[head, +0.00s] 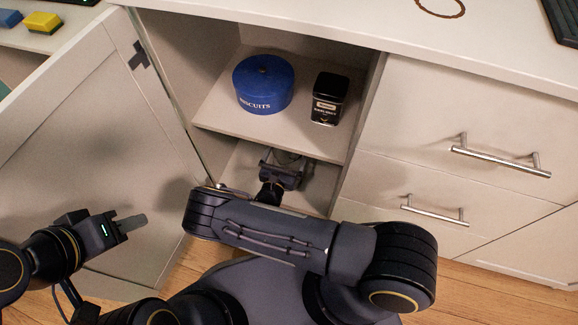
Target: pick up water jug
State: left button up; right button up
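The water jug cannot be made out clearly. A dim, glassy shape shows around my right gripper (284,166) on the lower level of the open cabinet, and I cannot tell whether it is the jug. My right arm reaches into that lower compartment, under the middle shelf. The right fingertips are in shadow and partly hidden, so their opening and any hold are unclear. My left gripper (132,223) is outside the cabinet, in front of the open door at the lower left. It holds nothing visible. Its fingers are seen side-on, so the gap between them cannot be judged.
The middle shelf (222,118) holds a blue biscuit tin (263,84) and a black tea tin (328,99). The cabinet door (95,150) stands open at left. Closed drawers with metal handles (500,160) are at right. Sponges (43,22) lie on the counter at upper left.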

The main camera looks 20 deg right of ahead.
jog(key=shift+w+d, duration=0.25)
jog(key=shift+w, duration=0.1)
jog(key=shift+c, duration=0.3)
jog(key=c, duration=1.7)
jog(key=shift+r, duration=0.1)
